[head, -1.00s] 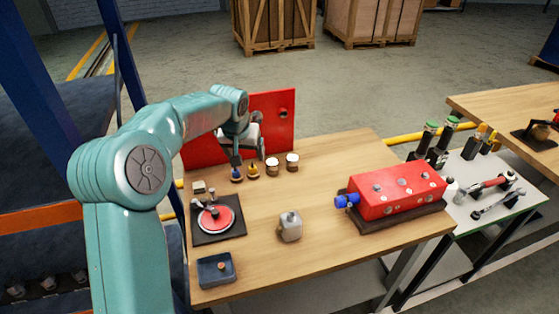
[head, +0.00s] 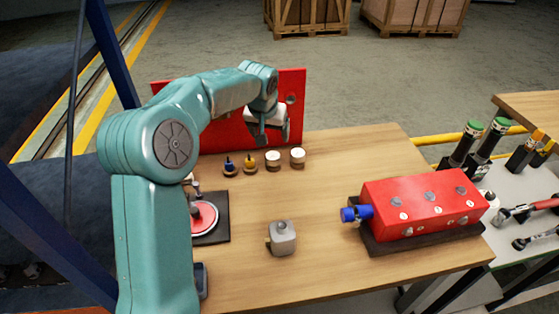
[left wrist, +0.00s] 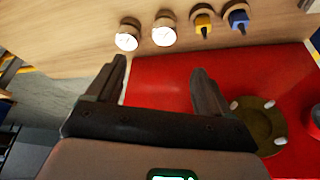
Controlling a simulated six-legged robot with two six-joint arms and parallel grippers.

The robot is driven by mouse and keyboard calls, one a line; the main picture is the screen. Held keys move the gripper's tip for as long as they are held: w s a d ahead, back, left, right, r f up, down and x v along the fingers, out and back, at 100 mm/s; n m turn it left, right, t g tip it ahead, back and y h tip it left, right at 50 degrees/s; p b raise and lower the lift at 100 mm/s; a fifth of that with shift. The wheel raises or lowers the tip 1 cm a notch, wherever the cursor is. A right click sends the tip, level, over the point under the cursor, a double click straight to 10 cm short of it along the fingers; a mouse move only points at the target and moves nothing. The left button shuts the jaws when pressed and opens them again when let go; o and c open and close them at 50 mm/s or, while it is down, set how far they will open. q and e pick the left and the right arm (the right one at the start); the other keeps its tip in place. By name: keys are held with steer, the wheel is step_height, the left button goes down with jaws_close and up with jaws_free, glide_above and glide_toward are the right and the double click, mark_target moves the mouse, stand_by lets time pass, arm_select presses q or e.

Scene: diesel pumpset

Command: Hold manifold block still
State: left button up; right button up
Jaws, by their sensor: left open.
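The red block (head: 425,204) with several round ports on its faces looks like the manifold block. It lies on a dark base (head: 385,245) at the right of the wooden table, with a blue fitting (head: 356,213) on its left end. My left gripper (head: 268,138) is at the back of the table in front of the red panel (head: 294,118), well left of and behind the block. In the left wrist view its two fingers (left wrist: 160,75) are apart with nothing between them. The block is not in that view. My right gripper is not in view.
A small grey cube (head: 282,239) stands mid-table. Two white-topped cups (head: 297,156) and blue and yellow small parts (head: 249,165) line the back. A red disc on a dark plate (head: 205,217) is partly behind my arm. A side table (head: 520,240) holds tools.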

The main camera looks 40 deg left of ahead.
arm_select(q)
glide_toward(273, 156)
steer(key=p+x, duration=0.1)
steer(key=x, duration=0.3)
steer(key=shift+d+f+p, duration=0.15)
steer(key=shift+f+p, duration=0.15)
steer(key=shift+s+a+f, duration=0.25)
steer(key=shift+a+f, duration=0.15)
steer(key=shift+f, duration=0.05)
steer(key=p+x, duration=0.1)
steer(key=x, duration=0.1)
steer(key=w+p+x, duration=0.1)
steer(key=x, duration=0.2)
steer(key=shift+d+r, duration=0.1)
steer(key=shift+r, duration=0.1)
steer(key=shift+f, duration=0.2)
steer(key=shift+s, duration=0.1)
steer(key=c, duration=1.2)
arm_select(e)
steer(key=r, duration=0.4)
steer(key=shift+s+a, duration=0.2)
